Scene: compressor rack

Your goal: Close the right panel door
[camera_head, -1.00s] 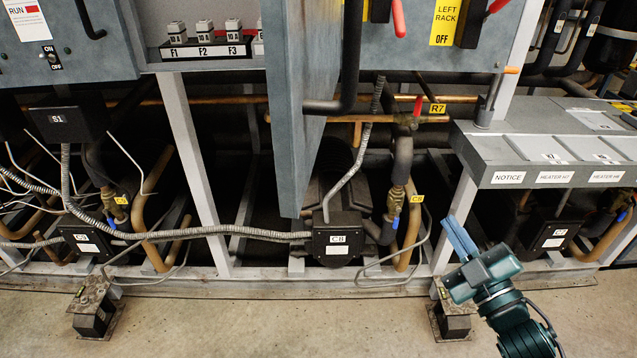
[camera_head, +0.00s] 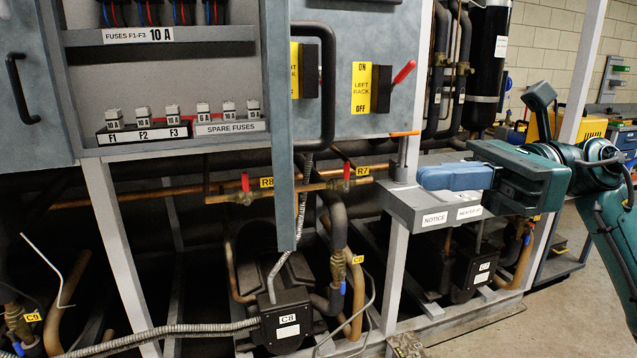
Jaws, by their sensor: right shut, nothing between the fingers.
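The right panel door (camera_head: 278,130) is a grey-blue slab that stands open, swung out toward me and seen nearly edge-on. Its black bar handle (camera_head: 328,85) sticks out to the right. The open fuse compartment (camera_head: 170,75) shows left of the door. My right gripper (camera_head: 425,178) is shut and empty, its blue fingers pointing left. In the picture it lies right of the door and handle, apart from them, over the grey ledge (camera_head: 400,205). My left gripper is not in view.
Copper pipes (camera_head: 220,196) and compressor box C8 (camera_head: 286,325) lie below the door.

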